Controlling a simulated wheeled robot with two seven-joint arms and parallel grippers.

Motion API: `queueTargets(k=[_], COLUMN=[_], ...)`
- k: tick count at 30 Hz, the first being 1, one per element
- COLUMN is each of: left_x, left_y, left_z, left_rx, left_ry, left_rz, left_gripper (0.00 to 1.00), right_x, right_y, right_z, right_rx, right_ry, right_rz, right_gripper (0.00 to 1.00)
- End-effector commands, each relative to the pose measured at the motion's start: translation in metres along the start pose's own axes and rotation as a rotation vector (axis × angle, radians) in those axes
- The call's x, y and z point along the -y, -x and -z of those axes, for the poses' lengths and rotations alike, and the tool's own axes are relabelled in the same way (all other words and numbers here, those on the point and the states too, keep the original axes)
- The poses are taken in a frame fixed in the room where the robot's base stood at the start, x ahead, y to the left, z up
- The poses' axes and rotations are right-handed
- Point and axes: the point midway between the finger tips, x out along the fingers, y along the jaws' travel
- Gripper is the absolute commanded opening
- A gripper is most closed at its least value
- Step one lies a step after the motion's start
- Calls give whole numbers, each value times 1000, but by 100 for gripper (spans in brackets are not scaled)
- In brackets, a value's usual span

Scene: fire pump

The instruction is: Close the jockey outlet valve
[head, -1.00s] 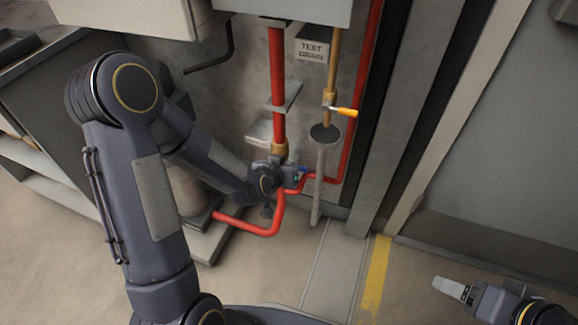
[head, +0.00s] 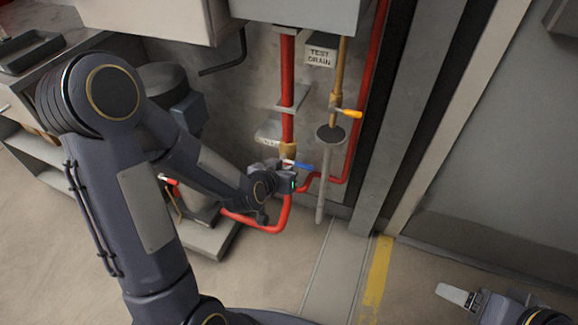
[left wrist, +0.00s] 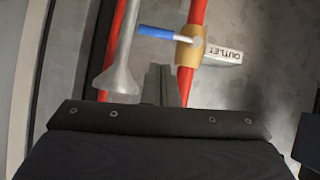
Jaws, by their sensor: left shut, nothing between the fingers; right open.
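The outlet valve has a brass body (head: 288,150) on the vertical red pipe and a blue lever (head: 303,166). In the left wrist view the blue lever (left wrist: 157,31) sticks out across the pipe from the brass body (left wrist: 188,47), beside a white OUTLET tag (left wrist: 222,55). My left gripper (head: 286,178) is just below the lever. Its shut, empty fingers (left wrist: 158,82) appear apart from the lever in the wrist view; their tips are hard to make out in the head view. My right gripper (head: 454,295) is open and empty at the lower right, far from the valve.
A brass drain pipe with a yellow-orange lever (head: 346,113) and a TEST DRAIN sign (head: 320,56) stands right of the valve. Below it is a grey funnel and drain pipe (head: 322,180), close beside my left gripper. A grey cabinet (head: 300,14) hangs above. Open floor lies in front.

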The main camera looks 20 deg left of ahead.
Motion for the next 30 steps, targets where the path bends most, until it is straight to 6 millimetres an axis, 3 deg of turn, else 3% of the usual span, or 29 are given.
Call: queueTargets(k=[6, 10, 30], left_x=[-3, -4, -4], left_y=[39, 52, 57], left_z=[2, 1, 0], left_rx=[-2, -1, 1], left_ry=[0, 0, 1], left_rz=[1, 0, -1], left_gripper=[0, 0, 0], right_x=[5, 6, 6], right_y=[10, 12, 13], right_z=[5, 6, 6], right_rx=[0, 0, 0], right_ry=[0, 0, 0], right_rz=[0, 0, 0], right_gripper=[72, 72, 72])
